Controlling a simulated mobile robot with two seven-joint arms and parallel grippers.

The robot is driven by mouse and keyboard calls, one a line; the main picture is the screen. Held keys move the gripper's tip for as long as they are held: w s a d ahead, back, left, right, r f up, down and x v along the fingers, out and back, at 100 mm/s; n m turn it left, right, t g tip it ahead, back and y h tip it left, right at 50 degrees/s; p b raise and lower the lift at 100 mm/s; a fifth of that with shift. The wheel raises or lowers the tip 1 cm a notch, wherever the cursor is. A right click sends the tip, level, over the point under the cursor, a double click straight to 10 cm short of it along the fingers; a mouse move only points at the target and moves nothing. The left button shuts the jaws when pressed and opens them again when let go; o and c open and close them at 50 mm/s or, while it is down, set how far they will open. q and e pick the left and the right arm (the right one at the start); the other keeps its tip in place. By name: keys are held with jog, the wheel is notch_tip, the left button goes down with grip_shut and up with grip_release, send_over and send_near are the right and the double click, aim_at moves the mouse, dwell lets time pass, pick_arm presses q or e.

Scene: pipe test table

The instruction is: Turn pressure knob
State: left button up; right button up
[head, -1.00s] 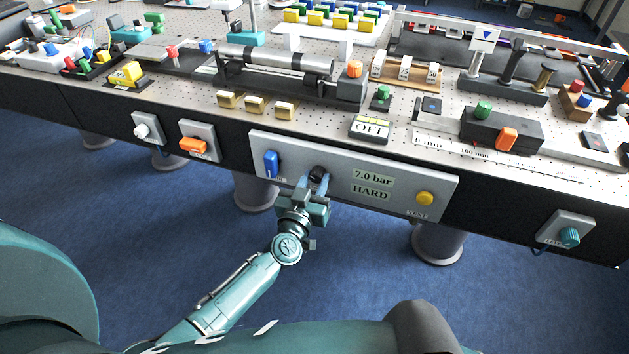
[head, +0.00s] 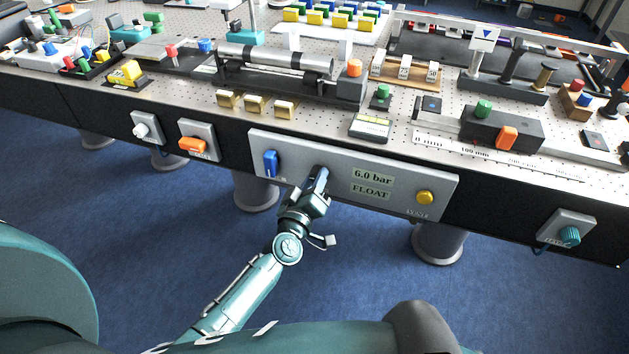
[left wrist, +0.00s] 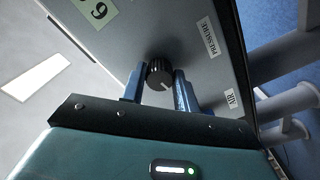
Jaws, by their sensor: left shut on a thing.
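The black pressure knob (left wrist: 160,74) sits on the grey front panel (head: 298,152), beside a label reading PRESSURE in the left wrist view. My left gripper (head: 319,174) reaches up to the panel, and its blue fingers (left wrist: 160,86) are shut on the knob from both sides. In the head view the gripper hides most of the knob. The panel's display (head: 371,184) reads 6.0 bar and FLOAT. My right gripper is not in view.
On the same panel are a blue switch (head: 271,163) at left and a yellow button (head: 425,198) at right. An orange knob (head: 192,145) and a teal knob (head: 570,236) sit on separate plates along the table front. The floor in front is clear.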

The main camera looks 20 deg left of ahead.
pick_arm(q)
jog(key=shift+n, duration=0.5)
jog(key=o, duration=1)
jog(key=shift+c, duration=0.2)
jog(key=shift+s, duration=0.1)
jog(key=s, duration=1.3)
jog(key=shift+a, duration=0.25)
jog(key=s+d+f+m+g+h+p, duration=0.2)
jog(key=s+m+g, duration=0.5)
jog(key=s+m, duration=0.5)
notch_tip(320, 180, down, 2)
jog(key=shift+s+f+h+p, duration=0.2)
jog(key=shift+h+p, duration=0.1)
jog(key=shift+p, duration=0.15)
